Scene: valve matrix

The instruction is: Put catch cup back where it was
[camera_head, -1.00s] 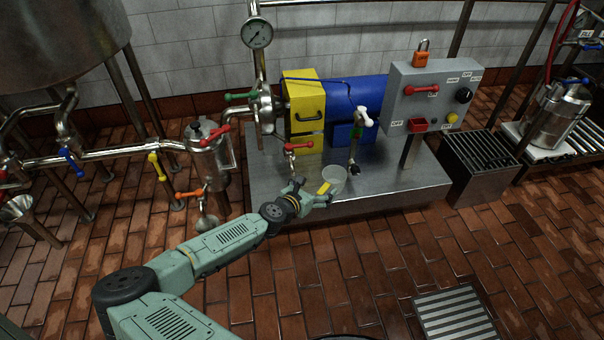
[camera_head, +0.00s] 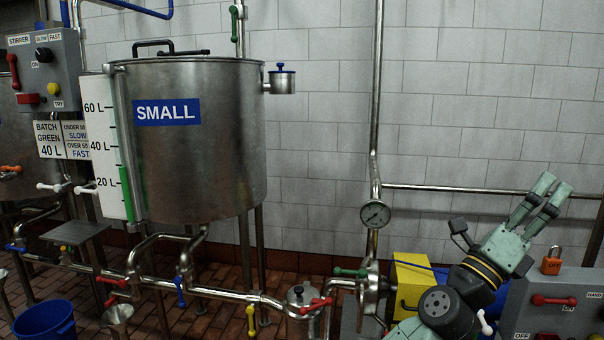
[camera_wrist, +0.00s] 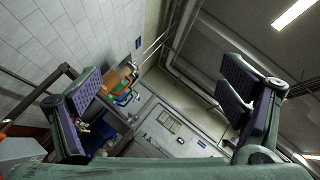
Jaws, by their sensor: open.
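My gripper (camera_head: 548,190) is raised at the right of the head view, in front of the tiled wall, with its fingers pointing up. In the wrist view my gripper (camera_wrist: 160,92) has its two padded fingers wide apart with nothing between them. I see no catch cup that I can make out in either current view. The deck around the pump, where a pale cup showed earlier, lies outside or below the head view.
A steel tank marked SMALL (camera_head: 190,150) stands left of centre above pipes with coloured valve handles. A blue bucket (camera_head: 45,320) is on the floor at lower left. A gauge (camera_head: 375,214), a yellow guard (camera_head: 411,284) and a control box (camera_head: 545,305) are near my arm.

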